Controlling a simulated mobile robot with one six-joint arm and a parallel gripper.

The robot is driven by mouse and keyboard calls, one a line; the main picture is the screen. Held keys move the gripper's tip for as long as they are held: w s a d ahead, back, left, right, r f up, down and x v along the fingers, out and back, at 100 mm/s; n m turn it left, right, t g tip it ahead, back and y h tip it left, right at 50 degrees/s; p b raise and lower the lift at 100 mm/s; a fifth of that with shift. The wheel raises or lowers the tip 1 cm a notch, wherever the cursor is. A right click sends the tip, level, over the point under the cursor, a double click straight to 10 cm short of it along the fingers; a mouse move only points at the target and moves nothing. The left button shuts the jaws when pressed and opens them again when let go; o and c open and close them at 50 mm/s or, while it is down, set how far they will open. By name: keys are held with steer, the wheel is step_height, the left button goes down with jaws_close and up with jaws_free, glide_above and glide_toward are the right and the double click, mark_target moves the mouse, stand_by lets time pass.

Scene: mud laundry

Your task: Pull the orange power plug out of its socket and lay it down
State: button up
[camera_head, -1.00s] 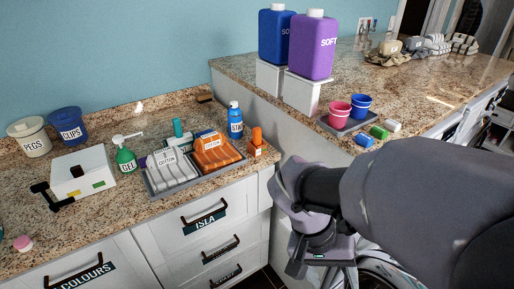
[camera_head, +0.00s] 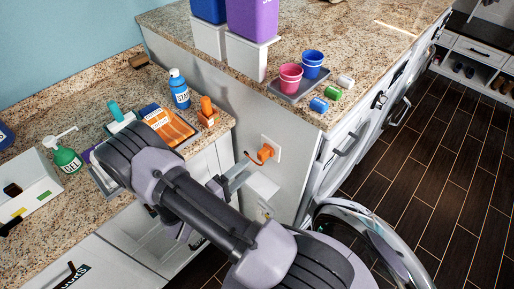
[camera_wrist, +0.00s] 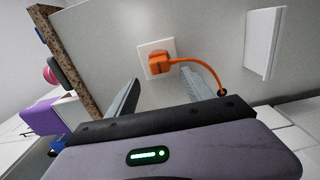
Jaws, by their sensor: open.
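The orange power plug (camera_head: 265,154) sits in a white wall socket (camera_head: 277,148) on the grey end panel below the raised counter. In the wrist view the plug (camera_wrist: 158,65) is seated in the socket plate (camera_wrist: 146,49), with its orange cord (camera_wrist: 205,69) curving right and down to a dark spot near my right finger. My gripper (camera_head: 238,172) is in front of the socket. In the wrist view my gripper (camera_wrist: 161,80) is open, its fingers spread left and right, pointing toward the plug. The plug appears beyond the fingertips; I cannot tell the exact gap.
A white block (camera_head: 262,187) projects from the panel below the socket; it also shows right of it in the wrist view (camera_wrist: 263,43). The lower counter with bottles and folded cloths is left. A tray with cups (camera_head: 288,90) stands above. A round appliance door (camera_head: 370,235) hangs open right.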

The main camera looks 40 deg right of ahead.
mark_target(259, 158)
steer(key=shift+s, duration=0.1)
steer(key=d, duration=0.9)
steer(key=shift+w, duration=0.35)
stand_by(1.1)
jaws_close()
steer(key=shift+s+a+b, duration=0.2)
steer(key=shift+a+b, duration=0.25)
steer(key=shift+a, duration=2.55)
